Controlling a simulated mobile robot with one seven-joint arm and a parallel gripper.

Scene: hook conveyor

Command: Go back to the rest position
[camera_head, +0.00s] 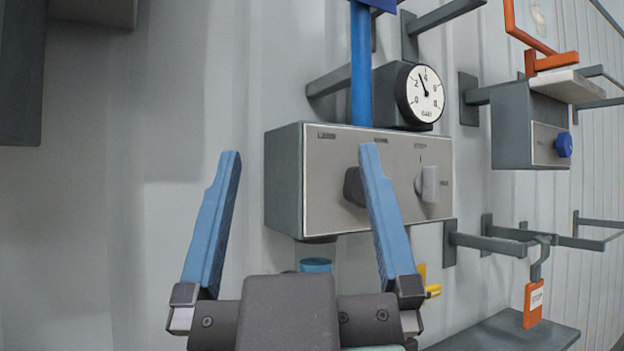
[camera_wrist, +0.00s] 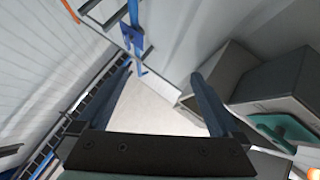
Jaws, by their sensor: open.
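My gripper (camera_head: 298,162) has two long blue fingers spread wide apart, with nothing between them. In the head view it stands upright in front of a grey control box (camera_head: 320,190) on the wall. The right finger covers part of the box front and is close to a dark knob (camera_head: 353,187); whether they touch cannot be told. The left finger is in front of bare wall. In the wrist view the gripper (camera_wrist: 162,78) is also open and empty, with pale floor between the fingers.
A round gauge (camera_head: 421,94) and a blue vertical post (camera_head: 361,65) are above the box. At right are a smaller box with a blue knob (camera_head: 564,145), an orange tag (camera_head: 533,304) on a hook, and wall brackets. A grey shelf (camera_head: 505,333) lies low right.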

